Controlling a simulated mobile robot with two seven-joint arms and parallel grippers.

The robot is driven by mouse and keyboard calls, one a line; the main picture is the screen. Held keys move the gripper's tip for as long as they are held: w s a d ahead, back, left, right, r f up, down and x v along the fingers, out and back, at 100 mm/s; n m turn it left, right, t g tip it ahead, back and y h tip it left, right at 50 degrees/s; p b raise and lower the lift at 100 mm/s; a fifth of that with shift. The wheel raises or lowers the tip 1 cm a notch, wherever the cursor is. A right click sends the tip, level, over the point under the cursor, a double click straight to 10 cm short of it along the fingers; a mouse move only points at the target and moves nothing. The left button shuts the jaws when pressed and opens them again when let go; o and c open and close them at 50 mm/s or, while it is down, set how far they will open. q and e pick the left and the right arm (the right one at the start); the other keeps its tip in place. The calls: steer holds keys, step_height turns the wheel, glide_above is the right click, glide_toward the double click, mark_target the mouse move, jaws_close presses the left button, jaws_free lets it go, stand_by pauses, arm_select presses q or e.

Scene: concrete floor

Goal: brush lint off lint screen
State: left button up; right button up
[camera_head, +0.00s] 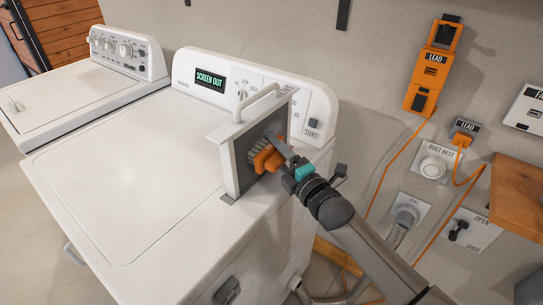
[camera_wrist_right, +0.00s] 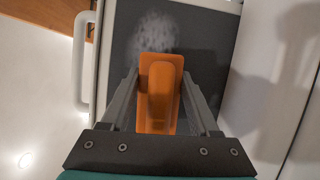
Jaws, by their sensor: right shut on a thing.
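The lint screen (camera_head: 231,158) stands upright on the dryer top, with a white frame and a handle on its upper edge. Its dark mesh (camera_wrist_right: 205,45) fills much of the right wrist view, and a pale patch of lint (camera_wrist_right: 153,32) shows on it. My right gripper (camera_head: 281,160) is shut on an orange brush (camera_head: 266,157). The brush (camera_wrist_right: 160,92) is held between both fingers in the right wrist view, its bristles against or very near the mesh; exact contact is hidden. My left gripper is not in view.
The white dryer (camera_head: 120,190) has a display reading "SCREEN OUT" (camera_head: 210,79) and a control panel behind the screen. A washer (camera_head: 70,95) stands at the left. Orange cords, a lead box (camera_head: 432,70) and a duct rest (camera_head: 433,167) are on the right wall.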

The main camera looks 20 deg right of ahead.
steer(key=shift+w+d, duration=0.3)
steer(key=shift+d, duration=0.15)
steer(key=shift+w+d+b, duration=0.55)
steer(key=shift+w+d, duration=0.5)
steer(key=shift+d, duration=0.15)
steer(key=shift+w+d+b, duration=0.55)
steer(key=shift+w+d, duration=0.4)
steer(key=shift+d, duration=0.25)
steer(key=shift+w+d+b, duration=0.55)
steer(key=shift+w+d, duration=0.4)
steer(key=shift+d, duration=0.25)
steer(key=shift+s+a+p, duration=0.6)
steer(key=shift+a+p, duration=0.15)
steer(key=shift+a, duration=0.05)
steer(key=shift+s+a+p, duration=1.05)
steer(key=shift+s+a, duration=0.2)
steer(key=shift+a, duration=0.2)
steer(key=shift+s+a+p, duration=0.65)
steer(key=shift+s+a, duration=0.4)
steer(key=shift+a, duration=0.3)
steer(key=shift+s+a+p, duration=0.6)
steer(key=shift+s+a, duration=0.4)
steer(key=shift+a, duration=0.35)
